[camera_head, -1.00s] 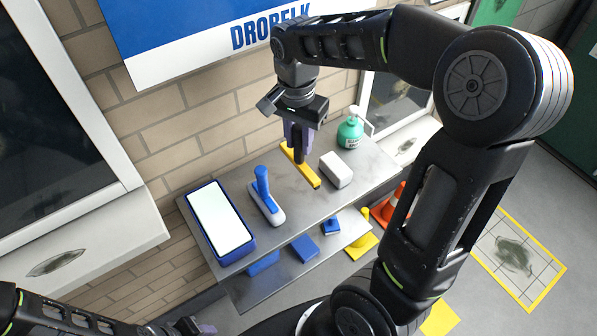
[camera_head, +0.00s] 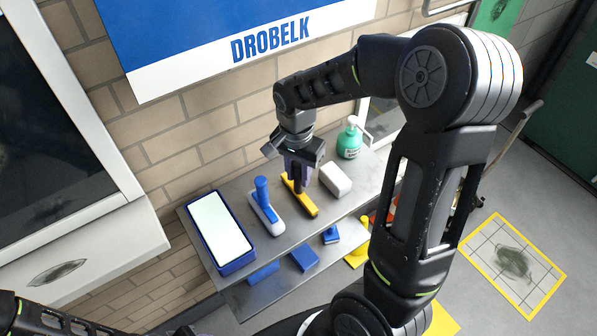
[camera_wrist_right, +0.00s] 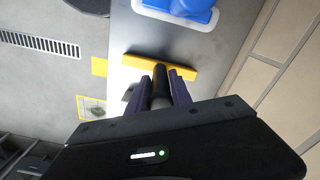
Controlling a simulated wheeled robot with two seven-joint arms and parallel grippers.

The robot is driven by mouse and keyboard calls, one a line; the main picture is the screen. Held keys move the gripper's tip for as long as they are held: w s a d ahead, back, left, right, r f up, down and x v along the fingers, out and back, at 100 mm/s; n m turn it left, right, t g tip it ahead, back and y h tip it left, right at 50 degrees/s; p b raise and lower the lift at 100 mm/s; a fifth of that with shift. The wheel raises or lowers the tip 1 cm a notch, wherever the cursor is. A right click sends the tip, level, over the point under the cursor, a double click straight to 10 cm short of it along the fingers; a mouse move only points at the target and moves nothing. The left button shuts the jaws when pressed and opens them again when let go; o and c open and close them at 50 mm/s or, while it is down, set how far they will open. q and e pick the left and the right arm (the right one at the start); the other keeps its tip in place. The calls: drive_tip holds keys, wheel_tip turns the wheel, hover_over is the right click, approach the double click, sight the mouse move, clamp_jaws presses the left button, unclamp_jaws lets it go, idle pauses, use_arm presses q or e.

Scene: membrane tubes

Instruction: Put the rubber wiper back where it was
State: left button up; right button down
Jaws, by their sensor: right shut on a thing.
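The rubber wiper (camera_head: 302,200) has a yellow bar and a dark upright handle. My right gripper (camera_head: 299,176) points down and is shut on the handle. In the right wrist view the yellow bar (camera_wrist_right: 165,66) lies across, just beyond the fingers (camera_wrist_right: 162,82), with the dark handle between them. The wiper is over the grey upper shelf (camera_head: 280,256), between a blue-and-white brush (camera_head: 266,212) and a white block (camera_head: 335,180). I cannot tell whether the bar touches the shelf. My left gripper (camera_head: 186,330) only just shows at the bottom edge.
A blue tray with a white top (camera_head: 221,230) sits at the shelf's left end. A green pump bottle (camera_head: 350,142) stands at the back right. Blue items (camera_head: 304,258) lie on the lower shelf. The brick wall (camera_head: 200,130) is close behind.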

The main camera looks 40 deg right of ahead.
drive_tip(key=shift+f, duration=0.1)
drive_tip(key=c, duration=1.1)
unclamp_jaws()
drive_tip(key=shift+c, duration=0.2)
drive_tip(key=shift+r, duration=0.2)
wheel_tip(320, 180, up, 12)
drive_tip(key=shift+a+b, duration=0.15)
drive_tip(key=shift+b, duration=0.5)
drive_tip(key=shift+s+f, duration=0.1)
